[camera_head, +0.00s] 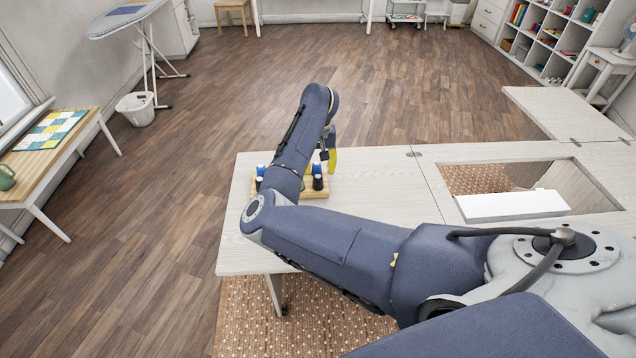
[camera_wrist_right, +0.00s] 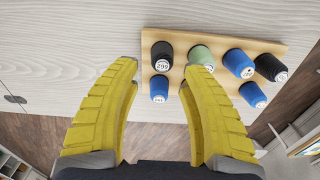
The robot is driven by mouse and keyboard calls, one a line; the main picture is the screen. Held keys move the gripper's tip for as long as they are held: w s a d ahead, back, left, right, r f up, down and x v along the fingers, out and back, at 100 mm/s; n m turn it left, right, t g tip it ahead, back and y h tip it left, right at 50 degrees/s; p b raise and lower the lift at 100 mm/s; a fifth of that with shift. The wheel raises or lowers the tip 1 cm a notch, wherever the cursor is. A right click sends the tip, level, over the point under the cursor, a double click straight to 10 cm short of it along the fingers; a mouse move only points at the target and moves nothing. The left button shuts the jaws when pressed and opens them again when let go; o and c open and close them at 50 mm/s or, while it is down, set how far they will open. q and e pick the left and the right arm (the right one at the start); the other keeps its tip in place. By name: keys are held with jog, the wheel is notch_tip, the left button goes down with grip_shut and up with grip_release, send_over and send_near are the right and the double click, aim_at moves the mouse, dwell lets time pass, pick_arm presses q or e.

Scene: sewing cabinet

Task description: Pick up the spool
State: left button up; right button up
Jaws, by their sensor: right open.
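Several spools stand on a light wooden board (camera_wrist_right: 222,83) in the right wrist view. They are a black spool labelled 299 (camera_wrist_right: 162,56), a green spool (camera_wrist_right: 201,56), blue spools (camera_wrist_right: 238,63) and another black spool (camera_wrist_right: 270,67). A blue spool (camera_wrist_right: 159,89) at the near left of the board shows between the yellow fingers of my right gripper (camera_wrist_right: 163,72). The gripper is open, with nothing held. In the head view the right gripper (camera_head: 326,160) is over the board (camera_head: 316,192), partly hidden by my arm. My left gripper is in neither view.
The board rests on a pale wooden table (camera_head: 370,180). To its right is a rectangular opening with a white panel (camera_head: 512,205). The tabletop between board and opening is clear. A side table (camera_head: 50,160) and an ironing board (camera_head: 125,17) stand off to the left.

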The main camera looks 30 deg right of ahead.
aim_at(318, 178)
jog(key=shift+w+a+f, duration=0.1)
jog(key=shift+f, duration=1.55)
jog(key=shift+w+f, duration=0.1)
jog(key=shift+f, duration=1.5)
jog(key=shift+o, duration=0.3)
jog(key=c, duration=0.9)
jog(key=shift+c, duration=0.2)
